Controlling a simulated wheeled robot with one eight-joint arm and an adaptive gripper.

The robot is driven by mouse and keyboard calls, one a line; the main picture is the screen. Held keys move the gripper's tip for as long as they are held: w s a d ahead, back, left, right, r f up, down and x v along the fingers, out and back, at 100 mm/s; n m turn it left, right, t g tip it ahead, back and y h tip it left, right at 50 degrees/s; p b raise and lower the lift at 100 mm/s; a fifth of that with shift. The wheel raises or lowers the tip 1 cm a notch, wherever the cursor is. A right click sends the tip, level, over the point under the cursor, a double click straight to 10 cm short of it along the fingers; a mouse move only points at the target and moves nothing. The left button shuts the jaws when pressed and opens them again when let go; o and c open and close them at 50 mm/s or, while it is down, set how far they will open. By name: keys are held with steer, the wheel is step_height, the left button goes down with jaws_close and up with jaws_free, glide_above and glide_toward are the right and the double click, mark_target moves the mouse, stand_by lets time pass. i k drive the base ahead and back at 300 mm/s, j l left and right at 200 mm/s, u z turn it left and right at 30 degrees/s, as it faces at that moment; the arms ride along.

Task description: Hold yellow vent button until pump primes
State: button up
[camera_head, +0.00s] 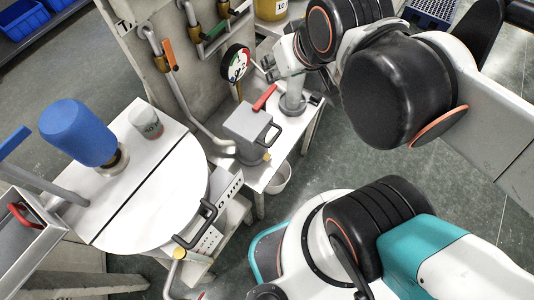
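Another small yellow knob (179,253) sits on the pipework below the round white lid. I cannot tell for certain which of these is the vent button. My gripper (279,72) is at the upper middle, behind the box and right of the dial gauge, apart from both yellow parts. It is small and partly hidden by my arm, so its opening is unclear.
A round white lid (150,200) with a black handle fills the left bench. A gauge (236,63) and valve pipes are on the panel behind. A white bucket (279,180) is below the bench.

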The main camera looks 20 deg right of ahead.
mark_target(267, 156)
steer(key=k+j, duration=0.65)
steer(key=k+j+z, duration=0.15)
steer(key=k+j, duration=0.45)
steer(key=k, duration=0.1)
